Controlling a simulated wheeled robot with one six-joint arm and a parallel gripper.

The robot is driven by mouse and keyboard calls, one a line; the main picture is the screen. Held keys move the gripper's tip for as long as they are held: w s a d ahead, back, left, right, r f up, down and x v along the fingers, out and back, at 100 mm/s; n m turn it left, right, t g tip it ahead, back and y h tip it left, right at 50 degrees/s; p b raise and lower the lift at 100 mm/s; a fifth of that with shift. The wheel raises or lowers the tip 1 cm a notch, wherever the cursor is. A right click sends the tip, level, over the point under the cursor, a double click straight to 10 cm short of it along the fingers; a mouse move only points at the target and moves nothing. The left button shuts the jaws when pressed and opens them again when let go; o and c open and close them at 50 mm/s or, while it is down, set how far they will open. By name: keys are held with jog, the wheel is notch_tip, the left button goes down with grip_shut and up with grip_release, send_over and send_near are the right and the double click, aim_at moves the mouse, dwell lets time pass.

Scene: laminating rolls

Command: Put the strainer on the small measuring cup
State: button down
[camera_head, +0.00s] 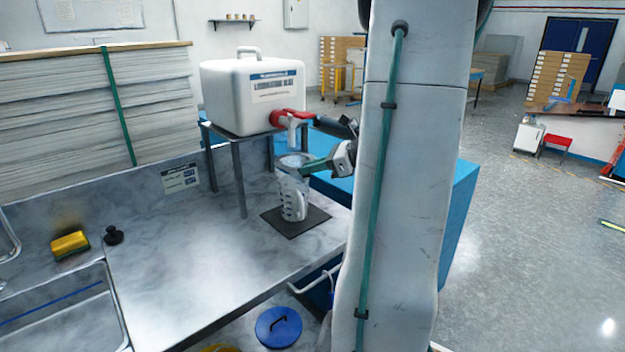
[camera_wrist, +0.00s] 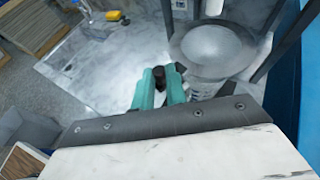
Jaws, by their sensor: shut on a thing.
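The measuring cup (camera_head: 293,198) is clear with white markings and stands upright on a dark mat under the red tap. The strainer (camera_head: 294,160) is a round, shallow mesh bowl at the cup's mouth; I cannot tell whether it touches the rim. In the wrist view the strainer (camera_wrist: 212,46) lies right of the fingers, with part of the cup (camera_wrist: 203,90) below it. My gripper (camera_head: 312,168), with green fingers, is right of the cup's top, shut on the strainer's dark handle. In the wrist view my gripper (camera_wrist: 160,88) hides part of the handle.
A yellow sponge (camera_head: 70,244), a black knob (camera_head: 113,236) and a sink (camera_head: 60,310) are at left. The front-left counter is clear.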

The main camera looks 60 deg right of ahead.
jog(key=shift+f, duration=1.9)
jog(key=shift+f, duration=0.25)
jog(key=c, duration=1.4)
grip_release()
jog(key=shift+c, duration=0.2)
